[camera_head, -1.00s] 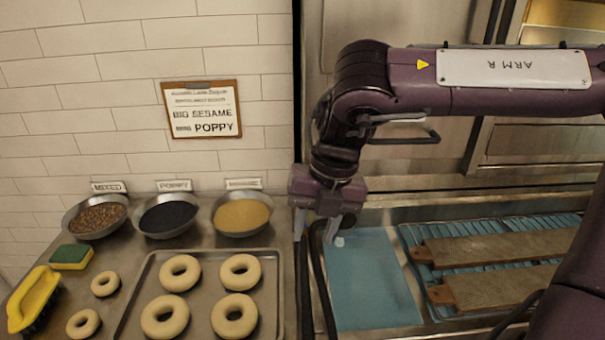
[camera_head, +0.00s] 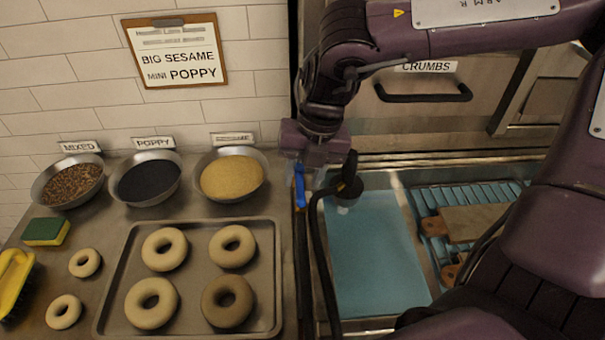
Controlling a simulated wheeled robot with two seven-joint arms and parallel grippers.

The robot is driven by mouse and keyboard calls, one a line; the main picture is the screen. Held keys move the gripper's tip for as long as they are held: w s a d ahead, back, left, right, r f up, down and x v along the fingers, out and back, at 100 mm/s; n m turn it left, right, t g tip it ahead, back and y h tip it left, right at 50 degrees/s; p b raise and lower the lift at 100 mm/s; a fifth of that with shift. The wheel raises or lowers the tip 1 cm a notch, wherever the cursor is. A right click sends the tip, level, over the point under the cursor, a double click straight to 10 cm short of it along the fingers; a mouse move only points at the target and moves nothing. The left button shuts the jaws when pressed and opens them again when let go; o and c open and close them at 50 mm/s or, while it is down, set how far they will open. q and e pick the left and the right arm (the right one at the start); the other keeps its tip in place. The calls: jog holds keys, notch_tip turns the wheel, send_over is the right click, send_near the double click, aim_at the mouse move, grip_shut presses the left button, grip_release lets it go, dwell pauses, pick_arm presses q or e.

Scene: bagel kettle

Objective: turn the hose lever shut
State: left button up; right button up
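A small blue lever (camera_head: 300,187) stands upright at the left edge of the sink, just below my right gripper (camera_head: 312,168). A black hose (camera_head: 318,240) rises beside it and arches over to a dark nozzle (camera_head: 347,187) above the blue water. My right gripper is at the lever's top, pointing down. Its fingertips are small and partly hidden, so I cannot tell whether they touch or hold the lever. My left gripper is not in view.
The sink of blue water (camera_head: 375,270) lies right of the hose, with a rack and wooden boards (camera_head: 475,222) farther right. Left are a bagel tray (camera_head: 112,290), seed bowls (camera_head: 232,178), a sponge (camera_head: 46,231) and a yellow-handled brush (camera_head: 14,280). A drawer handle (camera_head: 424,94) juts out behind.

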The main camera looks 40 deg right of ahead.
jog(key=shift+w+f, duration=0.1)
jog(key=shift+f, duration=0.5)
grip_shut()
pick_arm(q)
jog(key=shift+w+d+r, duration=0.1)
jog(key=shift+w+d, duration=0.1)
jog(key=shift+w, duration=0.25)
